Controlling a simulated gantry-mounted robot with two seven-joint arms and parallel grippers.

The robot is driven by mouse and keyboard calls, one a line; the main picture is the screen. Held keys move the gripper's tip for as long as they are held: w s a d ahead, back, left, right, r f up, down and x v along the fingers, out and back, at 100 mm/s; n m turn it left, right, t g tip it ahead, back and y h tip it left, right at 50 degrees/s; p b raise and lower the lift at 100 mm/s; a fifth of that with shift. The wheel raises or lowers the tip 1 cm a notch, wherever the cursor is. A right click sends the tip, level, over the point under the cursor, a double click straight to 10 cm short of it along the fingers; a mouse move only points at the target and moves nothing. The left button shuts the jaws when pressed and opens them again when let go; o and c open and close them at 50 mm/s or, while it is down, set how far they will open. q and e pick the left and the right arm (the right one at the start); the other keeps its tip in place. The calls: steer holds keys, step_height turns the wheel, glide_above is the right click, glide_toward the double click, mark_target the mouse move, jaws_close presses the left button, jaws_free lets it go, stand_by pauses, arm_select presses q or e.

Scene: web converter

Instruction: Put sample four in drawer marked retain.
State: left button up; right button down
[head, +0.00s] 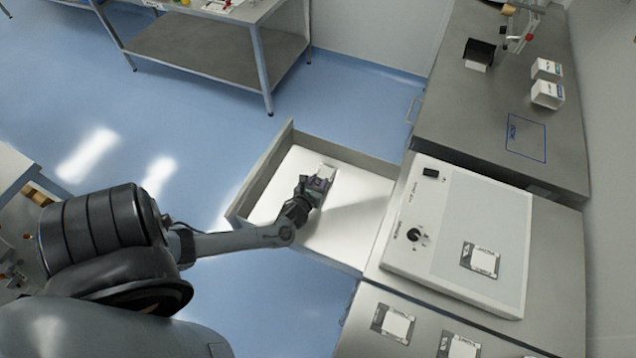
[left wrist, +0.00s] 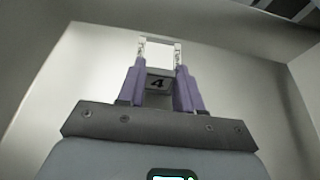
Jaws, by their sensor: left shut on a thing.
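Sample four (head: 327,171) is a small piece with a white sheet and a grey tab marked 4; it also shows in the left wrist view (left wrist: 158,83). My left gripper (head: 318,184) is shut on its tab, with a purple finger on each side (left wrist: 160,90). The gripper and sample are within the walls of the pulled-out drawer (head: 352,222), low over its pale floor. I cannot tell whether the sample touches the floor. No drawer marking is readable. My right gripper is out of view.
A light box (head: 455,225) with a knob stands right of the drawer, with another sample (head: 480,259) on it. More samples (head: 394,324) lie on the nearer counter. White boxes (head: 547,94) stand on the far counter. The drawer floor is otherwise clear.

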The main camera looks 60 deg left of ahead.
arm_select(q)
steer(key=shift+f, duration=0.1)
steer(key=shift+f, duration=0.45)
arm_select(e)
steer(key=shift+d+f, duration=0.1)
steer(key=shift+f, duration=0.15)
arm_select(q)
steer(key=o, duration=1)
steer(key=shift+o, duration=0.2)
